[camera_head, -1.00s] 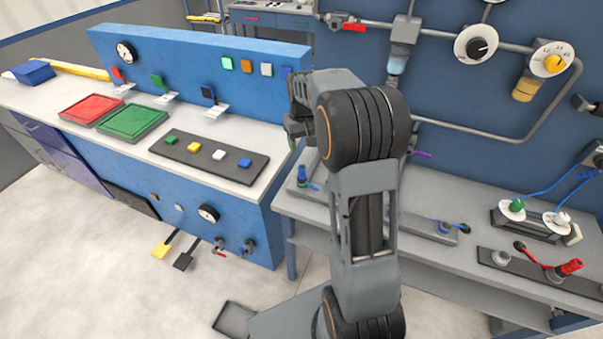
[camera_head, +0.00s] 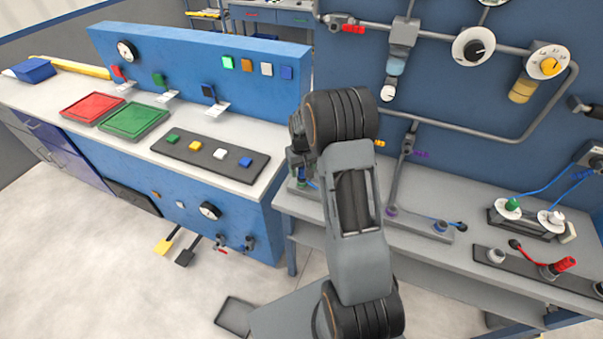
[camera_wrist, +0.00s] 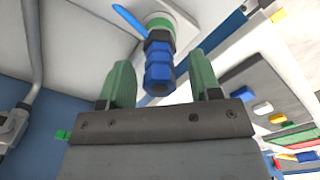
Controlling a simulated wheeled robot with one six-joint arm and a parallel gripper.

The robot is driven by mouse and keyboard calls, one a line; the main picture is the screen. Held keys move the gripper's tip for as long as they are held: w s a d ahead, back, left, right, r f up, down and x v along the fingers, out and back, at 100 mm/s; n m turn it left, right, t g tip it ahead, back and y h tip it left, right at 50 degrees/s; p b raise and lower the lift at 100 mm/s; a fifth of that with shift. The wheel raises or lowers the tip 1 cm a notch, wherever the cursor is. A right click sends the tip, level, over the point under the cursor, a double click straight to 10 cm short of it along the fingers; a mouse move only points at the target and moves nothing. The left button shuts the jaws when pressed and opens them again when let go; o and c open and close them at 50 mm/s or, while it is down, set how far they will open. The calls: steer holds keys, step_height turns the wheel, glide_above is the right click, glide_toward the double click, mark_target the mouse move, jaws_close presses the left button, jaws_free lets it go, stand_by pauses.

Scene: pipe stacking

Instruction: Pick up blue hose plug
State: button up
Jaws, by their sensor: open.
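The blue hose plug (camera_wrist: 159,76) shows in the wrist view with a dark collar, standing at a round white-and-green fitting (camera_wrist: 168,22). A blue hose (camera_wrist: 129,20) lies beside that fitting. My gripper (camera_wrist: 160,62) is open, with one green finger on each side of the plug. Gaps show between the plug and both fingers; I cannot tell how deep the plug sits between them. In the head view my arm hides most of the gripper and the plug, at the left end of the grey bench (camera_head: 425,180).
A blue panel with pipes (camera_head: 450,130) and gauges (camera_head: 474,47) rises behind the bench. Other fittings and a red-handled part (camera_head: 562,266) stand to the right on it. A blue-walled counter with a button strip (camera_head: 210,157) is close on the left.

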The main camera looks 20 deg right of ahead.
steer(key=shift+f, duration=0.85)
jaws_close()
